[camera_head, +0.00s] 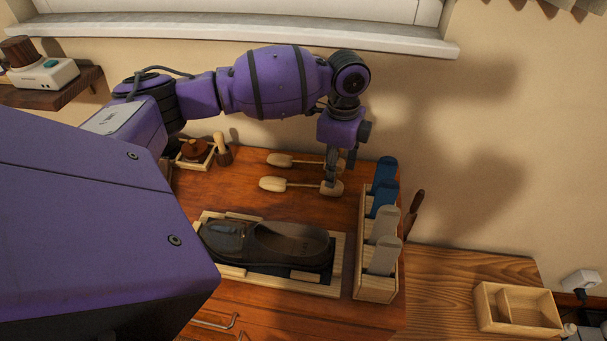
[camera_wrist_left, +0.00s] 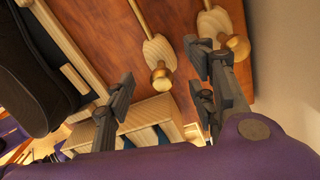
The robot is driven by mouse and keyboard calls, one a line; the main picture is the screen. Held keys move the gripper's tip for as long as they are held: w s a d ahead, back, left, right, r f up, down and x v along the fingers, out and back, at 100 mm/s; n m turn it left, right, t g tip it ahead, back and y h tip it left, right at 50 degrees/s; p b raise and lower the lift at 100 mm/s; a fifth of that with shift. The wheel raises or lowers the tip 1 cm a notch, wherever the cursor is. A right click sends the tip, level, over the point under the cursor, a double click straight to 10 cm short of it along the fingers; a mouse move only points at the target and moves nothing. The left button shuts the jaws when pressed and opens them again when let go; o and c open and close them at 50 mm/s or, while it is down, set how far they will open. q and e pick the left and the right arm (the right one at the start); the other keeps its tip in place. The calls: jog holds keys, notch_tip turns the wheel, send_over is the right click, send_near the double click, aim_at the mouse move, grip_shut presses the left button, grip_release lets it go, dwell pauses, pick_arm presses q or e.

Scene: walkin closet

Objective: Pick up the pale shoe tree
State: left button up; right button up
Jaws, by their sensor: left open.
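Two wooden shoe trees lie side by side on the reddish-brown dresser top. The near shoe tree (camera_head: 272,184) looks pale, and its heel end with a brass-coloured knob shows in the left wrist view (camera_wrist_left: 158,52). The far shoe tree (camera_head: 280,160) is similar in tone, and it also shows in the left wrist view (camera_wrist_left: 212,24). I cannot tell for sure which is paler. My left gripper (camera_head: 334,180) is open and points down at the near one's heel end, partly hiding it. In the left wrist view, the near knob appears between the fingers (camera_wrist_left: 160,78); contact is unclear.
A dark shoe (camera_head: 270,245) lies in a wooden tray (camera_head: 338,262) in front. A wooden rack (camera_head: 375,289) with blue and grey upright pieces stands right of the gripper. A small brush and tray (camera_head: 194,152) sit at the back left. An open wooden box (camera_head: 518,309) stands lower right.

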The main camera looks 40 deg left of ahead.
pick_arm(q)
jog(key=shift+w+d+f, duration=0.1)
jog(key=shift+d+f, duration=0.05)
jog(key=shift+f, duration=0.65)
notch_tip(320, 180, down, 4)
jog(key=shift+f, duration=0.2)
grip_shut()
